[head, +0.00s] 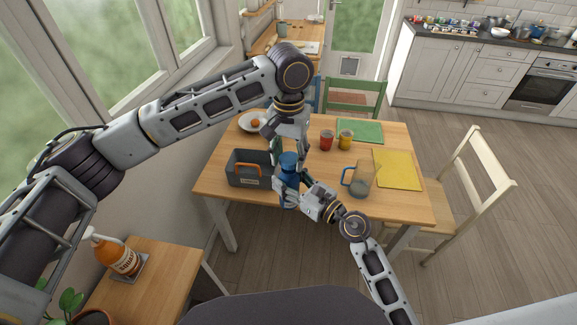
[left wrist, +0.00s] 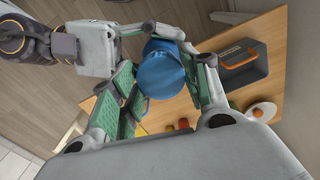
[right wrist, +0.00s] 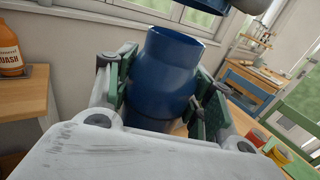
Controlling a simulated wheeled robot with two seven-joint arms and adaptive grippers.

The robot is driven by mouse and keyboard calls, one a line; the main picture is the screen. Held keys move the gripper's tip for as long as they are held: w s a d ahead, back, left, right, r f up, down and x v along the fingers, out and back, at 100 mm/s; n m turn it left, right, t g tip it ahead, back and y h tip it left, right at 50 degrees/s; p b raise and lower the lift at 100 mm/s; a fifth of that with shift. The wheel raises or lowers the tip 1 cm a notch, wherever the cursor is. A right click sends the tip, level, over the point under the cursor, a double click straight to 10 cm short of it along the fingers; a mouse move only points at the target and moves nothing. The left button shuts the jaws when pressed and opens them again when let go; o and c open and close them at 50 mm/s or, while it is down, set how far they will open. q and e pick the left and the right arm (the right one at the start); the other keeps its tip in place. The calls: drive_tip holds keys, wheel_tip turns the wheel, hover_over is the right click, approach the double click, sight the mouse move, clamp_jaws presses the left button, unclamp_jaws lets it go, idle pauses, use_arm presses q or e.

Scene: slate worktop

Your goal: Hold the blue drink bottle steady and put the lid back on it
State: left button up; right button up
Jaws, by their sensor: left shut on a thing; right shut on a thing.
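The blue drink bottle (head: 289,176) is upright near the table's front edge. My right gripper (head: 289,193) is shut on its body; the right wrist view shows the bottle (right wrist: 160,82) between the green pads, slightly tilted in the picture, with its mouth open and uncovered. My left gripper (head: 287,147) comes down from above and is shut on the blue lid (left wrist: 166,72), which sits between its green pads in the left wrist view. The lid is close above the bottle, apart from the mouth. The exact gap is hard to judge.
A grey caddy with an orange handle (head: 247,170) stands close left of the bottle. A clear jug with a blue handle (head: 362,178) stands to the right. Behind are a red cup (head: 327,140), a yellow cup (head: 346,140) and a white plate (head: 251,122).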

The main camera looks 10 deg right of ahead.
use_arm(q)
drive_tip(key=shift+f, duration=0.1)
idle(0.5)
drive_tip(key=shift+f, duration=0.85)
drive_tip(key=shift+f, duration=0.5)
idle(0.7)
drive_tip(key=shift+m, duration=0.3)
